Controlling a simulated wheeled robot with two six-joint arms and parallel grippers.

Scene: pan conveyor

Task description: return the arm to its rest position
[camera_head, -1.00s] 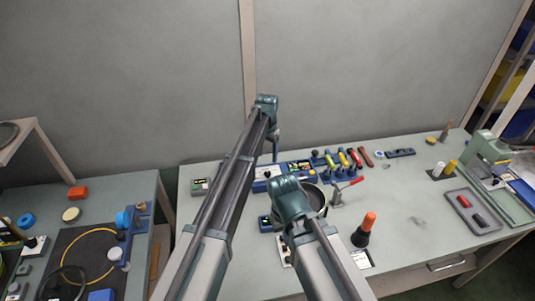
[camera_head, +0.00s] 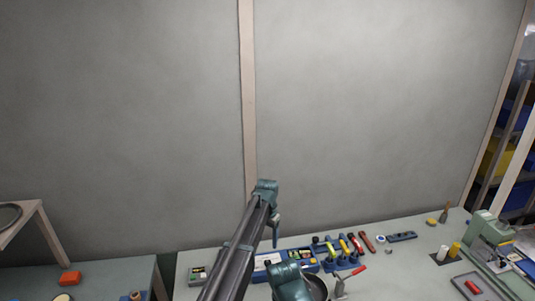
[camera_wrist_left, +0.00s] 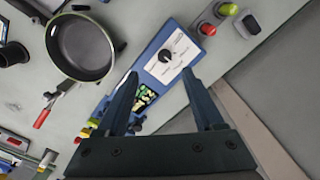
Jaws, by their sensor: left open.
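My left arm (camera_head: 235,255) reaches up from the bottom of the head view. Its gripper (camera_head: 275,232) hangs from the wrist, small and partly turned away. In the left wrist view my left gripper (camera_wrist_left: 160,72) has its two dark fingers spread, with nothing held between them. Beyond the fingers is a blue control box (camera_wrist_left: 152,70) with a black knob; it also shows in the head view (camera_head: 259,272). My right arm (camera_head: 288,282) shows only as a teal joint at the bottom; its gripper is outside the frame.
A dark pan (camera_wrist_left: 82,47) lies beside the control box, with a red-handled clamp (camera_wrist_left: 45,112) near it. Pliers and screwdrivers (camera_head: 350,248) stand along the bench back. A green machine (camera_head: 487,238) is at right. The grey wall behind is bare.

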